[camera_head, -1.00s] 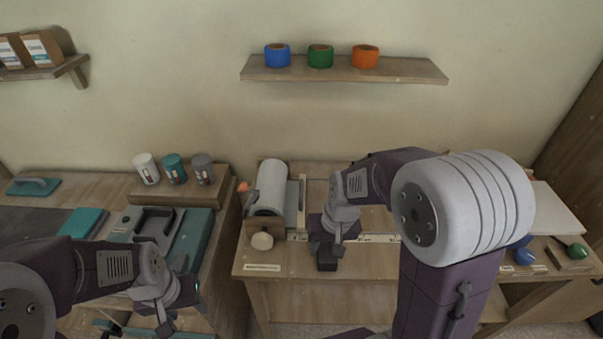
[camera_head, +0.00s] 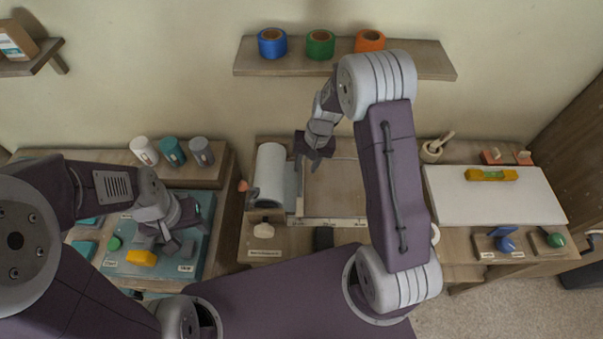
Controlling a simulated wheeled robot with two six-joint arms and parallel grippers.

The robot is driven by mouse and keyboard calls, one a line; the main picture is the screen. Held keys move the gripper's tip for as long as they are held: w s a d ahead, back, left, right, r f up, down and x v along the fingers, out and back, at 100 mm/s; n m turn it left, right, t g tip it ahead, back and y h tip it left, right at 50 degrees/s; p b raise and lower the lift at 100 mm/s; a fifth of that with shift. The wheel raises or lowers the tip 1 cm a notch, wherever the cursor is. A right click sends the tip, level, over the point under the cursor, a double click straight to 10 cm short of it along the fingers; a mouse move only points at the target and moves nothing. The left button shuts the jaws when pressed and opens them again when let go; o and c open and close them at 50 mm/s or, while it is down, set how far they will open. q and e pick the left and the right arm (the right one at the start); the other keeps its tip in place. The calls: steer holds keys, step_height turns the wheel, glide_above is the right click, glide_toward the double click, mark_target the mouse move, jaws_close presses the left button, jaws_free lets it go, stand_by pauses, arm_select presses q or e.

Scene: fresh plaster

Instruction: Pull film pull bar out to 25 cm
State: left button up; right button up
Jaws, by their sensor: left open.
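The white film roll (camera_head: 269,172) lies along the left side of the middle table. A short pale grey-blue strip of film (camera_head: 291,188) shows at its right side. A thin light pull bar (camera_head: 299,190) stands along the film's right edge, close to the roll. The ruler strip (camera_head: 335,222) runs rightward from near its front end. My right gripper (camera_head: 314,158) is over the bar's far end, pointing down; its fingers are too small to tell open or shut, and contact is unclear. My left gripper (camera_head: 170,247) is open above the teal mat, near a yellow block (camera_head: 141,258).
A white board (camera_head: 492,195) with a yellow level (camera_head: 490,175) lies to the right. A shelf (camera_head: 420,62) with blue, green and orange tape rolls hangs behind. A dark block (camera_head: 323,238) sits near the table's front. The board right of the bar is bare, partly behind my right arm.

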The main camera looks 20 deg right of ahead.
mark_target(301, 179)
steer(key=f, duration=0.4)
steer(key=a+f, duration=0.1)
steer(key=f, duration=0.1)
steer(key=shift+w+f+p, duration=0.15)
steer(key=shift+w+p, duration=0.2)
steer(key=shift+p, duration=0.05)
steer(key=shift+s+a+f, duration=0.1)
steer(key=shift+a+f, duration=0.05)
steer(key=shift+f, duration=0.1)
jaws_close()
stand_by(0.7)
